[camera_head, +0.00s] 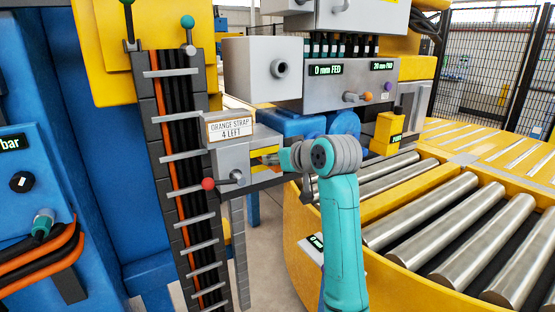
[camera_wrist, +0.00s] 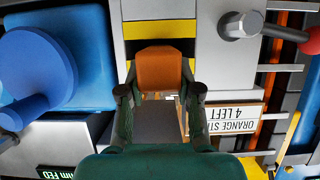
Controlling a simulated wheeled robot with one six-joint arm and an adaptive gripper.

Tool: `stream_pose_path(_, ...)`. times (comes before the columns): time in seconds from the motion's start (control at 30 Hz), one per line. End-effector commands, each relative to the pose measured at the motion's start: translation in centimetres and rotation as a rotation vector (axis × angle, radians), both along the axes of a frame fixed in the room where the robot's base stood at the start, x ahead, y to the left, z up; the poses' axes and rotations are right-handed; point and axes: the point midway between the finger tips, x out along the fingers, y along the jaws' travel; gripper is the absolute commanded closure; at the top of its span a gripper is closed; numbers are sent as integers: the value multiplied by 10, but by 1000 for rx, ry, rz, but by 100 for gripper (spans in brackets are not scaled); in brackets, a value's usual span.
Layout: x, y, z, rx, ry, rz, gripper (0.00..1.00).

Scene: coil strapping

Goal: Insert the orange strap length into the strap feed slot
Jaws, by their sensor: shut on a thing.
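My gripper (camera_wrist: 160,88) is shut on an orange strap length (camera_wrist: 160,70), whose broad end shows between its dark green fingers in the wrist view. Behind the strap is a grey face with yellow and black bands. In the head view my gripper (camera_head: 284,158) is at the right side of a grey box (camera_head: 230,160) labelled "ORANGE STRAP 4 LEFT", mostly hidden by my wrist. I cannot tell whether the strap is still inside that box. The machine panel (camera_head: 345,94) reading "0 mm FED" is above and to the right. I cannot make out the strap feed slot.
A lever with a red knob (camera_head: 208,183) projects from the box's lower front. A rack (camera_head: 180,165) of dark and orange straps stands left. A roller conveyor (camera_head: 440,235) fills the right. Blue cylinders (camera_head: 305,124) sit below the panel, near my arm.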

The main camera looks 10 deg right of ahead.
Motion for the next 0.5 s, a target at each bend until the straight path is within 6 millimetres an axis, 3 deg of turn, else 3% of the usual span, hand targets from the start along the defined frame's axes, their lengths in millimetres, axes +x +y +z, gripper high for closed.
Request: stream_pose_path(0.5,11,4,0,0,0,0,100)
